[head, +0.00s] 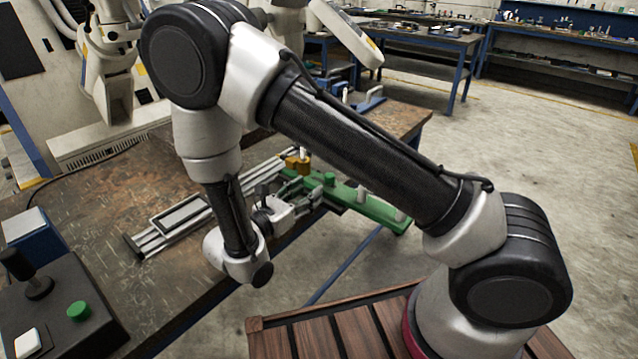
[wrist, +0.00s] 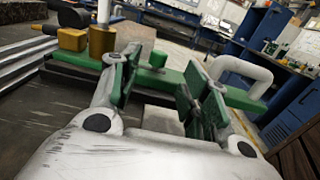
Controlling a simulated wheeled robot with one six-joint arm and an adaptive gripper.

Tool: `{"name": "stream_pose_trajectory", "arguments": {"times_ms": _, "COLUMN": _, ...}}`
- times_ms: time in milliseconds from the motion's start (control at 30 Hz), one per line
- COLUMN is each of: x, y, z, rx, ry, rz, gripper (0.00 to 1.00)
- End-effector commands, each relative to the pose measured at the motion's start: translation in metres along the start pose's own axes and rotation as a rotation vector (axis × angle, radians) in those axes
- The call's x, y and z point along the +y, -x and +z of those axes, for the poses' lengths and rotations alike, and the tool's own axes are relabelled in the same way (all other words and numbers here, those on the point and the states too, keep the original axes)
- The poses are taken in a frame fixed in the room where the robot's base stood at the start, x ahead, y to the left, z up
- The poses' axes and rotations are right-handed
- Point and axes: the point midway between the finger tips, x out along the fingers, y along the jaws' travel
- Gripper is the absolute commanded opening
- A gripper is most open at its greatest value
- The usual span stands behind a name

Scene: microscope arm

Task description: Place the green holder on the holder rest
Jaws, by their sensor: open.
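The green holder (head: 366,202) is a long green bar with a green knob and pale upright parts. In the head view it extends past the table's edge, over the floor. My gripper (head: 303,205) is beside it, on the near side. In the wrist view my gripper (wrist: 160,88) is open, with nothing between its fingers. The holder (wrist: 75,58) runs across behind the fingertips, and a white curved handle (wrist: 243,68) rises at its right. The fingers partly cover the bar, so I cannot tell whether they touch it. I cannot tell which part is the holder rest.
Brass-coloured blocks (head: 299,161) stand at the holder's left end. A metal rail frame (head: 180,216) lies on the worn table (head: 95,190). A control box with a joystick (head: 38,285) and green button stands at front left. Floor is open at right.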

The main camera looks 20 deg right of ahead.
Motion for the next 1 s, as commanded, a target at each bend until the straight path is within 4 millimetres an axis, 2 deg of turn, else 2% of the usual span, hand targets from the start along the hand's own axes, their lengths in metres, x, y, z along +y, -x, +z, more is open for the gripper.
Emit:
{"name": "stream_pose_trajectory", "arguments": {"times_ms": 133, "x": 0.000, "y": 0.018, "z": 0.000, "rx": 0.000, "ry": 0.000, "rz": 0.002, "gripper": 0.46}}
{"name": "stream_pose_trajectory", "arguments": {"times_ms": 333, "x": 0.000, "y": 0.022, "z": 0.001, "rx": 0.000, "ry": -0.002, "rz": -0.003, "gripper": 0.46}}
{"name": "stream_pose_trajectory", "arguments": {"times_ms": 433, "x": -0.003, "y": 0.014, "z": 0.011, "rx": 0.019, "ry": -0.026, "rz": -0.041, "gripper": 0.46}}
{"name": "stream_pose_trajectory", "arguments": {"times_ms": 533, "x": -0.016, "y": -0.009, "z": 0.037, "rx": 0.074, "ry": -0.099, "rz": -0.156, "gripper": 0.46}}
{"name": "stream_pose_trajectory", "arguments": {"times_ms": 667, "x": -0.054, "y": -0.051, "z": 0.086, "rx": 0.196, "ry": -0.265, "rz": -0.399, "gripper": 0.46}}
{"name": "stream_pose_trajectory", "arguments": {"times_ms": 800, "x": -0.112, "y": -0.086, "z": 0.131, "rx": 0.345, "ry": -0.487, "rz": -0.673, "gripper": 0.46}}
{"name": "stream_pose_trajectory", "arguments": {"times_ms": 900, "x": -0.153, "y": -0.099, "z": 0.155, "rx": 0.452, "ry": -0.663, "rz": -0.849, "gripper": 0.46}}
{"name": "stream_pose_trajectory", "arguments": {"times_ms": 1000, "x": -0.191, "y": -0.104, "z": 0.175, "rx": 0.556, "ry": -0.855, "rz": -1.005, "gripper": 0.46}}
